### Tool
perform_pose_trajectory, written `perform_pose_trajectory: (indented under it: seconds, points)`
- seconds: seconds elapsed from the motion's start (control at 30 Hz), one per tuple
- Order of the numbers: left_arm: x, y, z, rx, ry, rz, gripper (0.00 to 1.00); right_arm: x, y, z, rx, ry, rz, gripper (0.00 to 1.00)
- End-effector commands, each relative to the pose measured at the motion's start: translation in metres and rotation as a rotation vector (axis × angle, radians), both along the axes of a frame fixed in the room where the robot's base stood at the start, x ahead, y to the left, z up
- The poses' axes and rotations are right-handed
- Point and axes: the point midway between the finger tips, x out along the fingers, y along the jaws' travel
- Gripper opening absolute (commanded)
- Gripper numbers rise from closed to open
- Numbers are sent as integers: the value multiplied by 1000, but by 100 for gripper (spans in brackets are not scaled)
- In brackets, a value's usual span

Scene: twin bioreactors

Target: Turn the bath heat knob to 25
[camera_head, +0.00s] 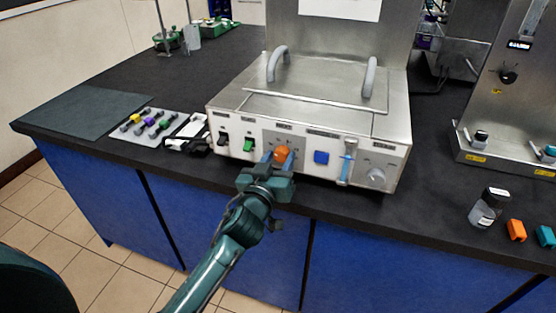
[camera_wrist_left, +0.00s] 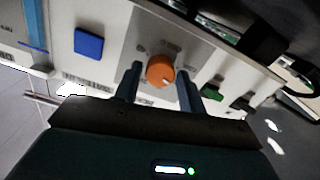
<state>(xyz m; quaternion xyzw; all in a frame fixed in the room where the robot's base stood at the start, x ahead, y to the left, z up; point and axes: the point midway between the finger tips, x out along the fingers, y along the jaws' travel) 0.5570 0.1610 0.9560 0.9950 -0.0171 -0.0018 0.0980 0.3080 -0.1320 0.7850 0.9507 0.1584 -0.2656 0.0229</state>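The steel bath unit (camera_head: 235,103) stands on the dark bench, with a row of controls on its front panel. An orange round knob (camera_head: 282,153) sits on a grey plate left of the panel's middle; it shows in the left wrist view (camera_wrist_left: 160,70) with a light mark toward its lower right. The dial's numbers are too small to read. My left gripper (camera_head: 277,160) is at the panel with one finger on each side of the orange knob. In the left wrist view the fingers (camera_wrist_left: 157,88) stand apart, without a clear grip on the knob. My right gripper is not in view.
Beside the knob are a green switch (camera_head: 249,145), a black switch (camera_head: 222,139), a blue button (camera_head: 321,157), a blue-handled lever (camera_head: 347,163) and a grey knob (camera_head: 376,177). A bottle (camera_head: 487,208) and orange block (camera_head: 516,231) stand at right. A tool tray (camera_head: 151,127) lies left.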

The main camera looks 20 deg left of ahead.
Motion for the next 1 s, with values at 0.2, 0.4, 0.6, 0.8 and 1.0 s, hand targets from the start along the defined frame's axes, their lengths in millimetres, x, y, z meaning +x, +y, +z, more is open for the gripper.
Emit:
perform_pose_trajectory:
  seconds: [0.2,0.4,0.6,0.8,1.0]
  points:
    - [0,0,0,0,0,0,22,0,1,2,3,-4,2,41]
    - [0,0,0,0,0,0,9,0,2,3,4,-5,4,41]
    - [0,0,0,22,-1,0,9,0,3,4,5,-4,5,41]
    - [0,0,1,112,-3,1,9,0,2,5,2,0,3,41]
    - [0,0,2,267,-10,0,9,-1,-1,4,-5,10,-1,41]
